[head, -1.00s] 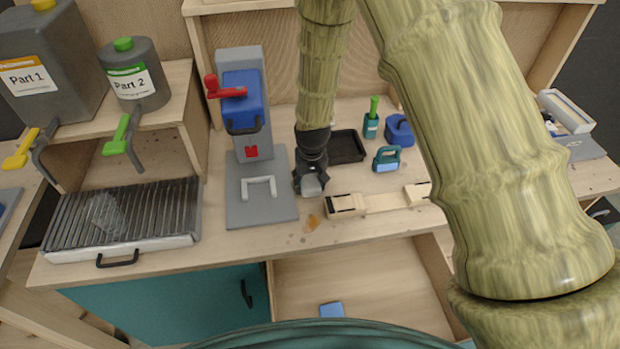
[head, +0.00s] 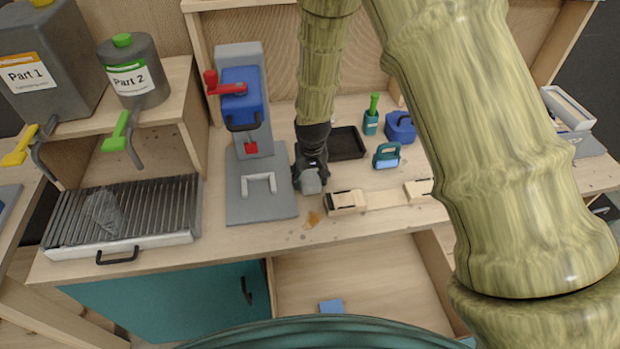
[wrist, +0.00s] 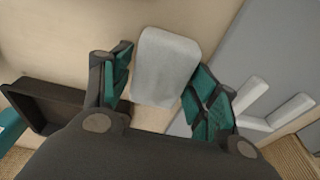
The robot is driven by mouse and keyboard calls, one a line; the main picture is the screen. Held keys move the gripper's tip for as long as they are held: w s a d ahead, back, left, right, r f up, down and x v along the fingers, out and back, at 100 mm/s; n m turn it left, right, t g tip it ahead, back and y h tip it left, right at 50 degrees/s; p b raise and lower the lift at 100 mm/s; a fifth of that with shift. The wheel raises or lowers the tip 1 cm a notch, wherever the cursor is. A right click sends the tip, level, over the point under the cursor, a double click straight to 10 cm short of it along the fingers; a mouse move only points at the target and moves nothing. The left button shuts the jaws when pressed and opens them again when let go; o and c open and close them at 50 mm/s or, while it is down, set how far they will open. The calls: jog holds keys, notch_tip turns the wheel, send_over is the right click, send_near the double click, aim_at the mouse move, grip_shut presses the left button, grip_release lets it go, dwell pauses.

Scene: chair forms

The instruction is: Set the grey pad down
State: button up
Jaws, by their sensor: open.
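The grey pad (wrist: 167,65) is a pale block with rounded corners, seen between my fingers in the wrist view. My gripper (wrist: 160,80) is open, with teal-lined fingers on either side of the pad and a visible gap on the left. In the head view, my gripper (head: 310,178) points down at the bench (head: 250,240), just right of the press's grey base plate. The pad (head: 311,183) shows at the fingertips there. It appears to be at the bench surface, but its underside is hidden.
The press (head: 240,100) with a red handle stands left of my gripper. A black tray (head: 346,144) lies behind, and a wooden form (head: 346,202) lies to the right. A ridged grill-like unit (head: 125,215) is at far left. An open drawer (head: 370,275) is below the front edge.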

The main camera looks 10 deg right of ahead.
aim_at(311, 182)
notch_tip(311, 182, up, 11)
jog(key=s+b, duration=0.1)
jog(key=b, duration=0.2)
jog(key=shift+s+b, duration=0.35)
jog(key=shift+s, duration=0.05)
jog(key=shift+r, duration=0.15)
